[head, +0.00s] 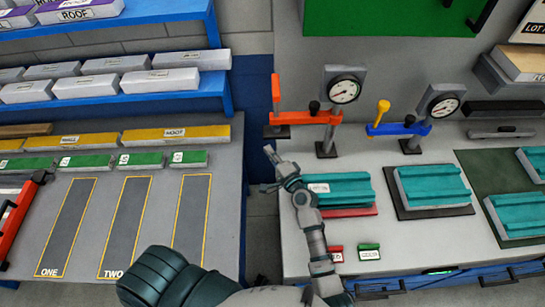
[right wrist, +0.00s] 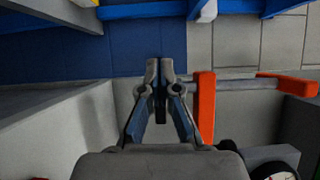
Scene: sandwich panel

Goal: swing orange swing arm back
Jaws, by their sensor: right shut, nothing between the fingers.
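The orange swing arm (head: 306,119) reaches left from a grey post under a dial gauge, on the right-hand bench. An upright orange bar (head: 276,88) stands at its left end. My right gripper (head: 268,158) is shut and empty, just below and left of the arm in the head view, over the bench's left edge. In the right wrist view its fingertips (right wrist: 158,68) are together, and orange parts of the swing arm (right wrist: 206,106) stand to their right, apart from them. My left gripper is not in view.
A blue arm (head: 398,129) with a yellow knob stands further right beside another gauge. Teal blocks (head: 340,190) lie in front of the posts. A gap with blue floor separates this bench from the left table (head: 225,200), which carries marked lanes; shelves of white boxes stand behind.

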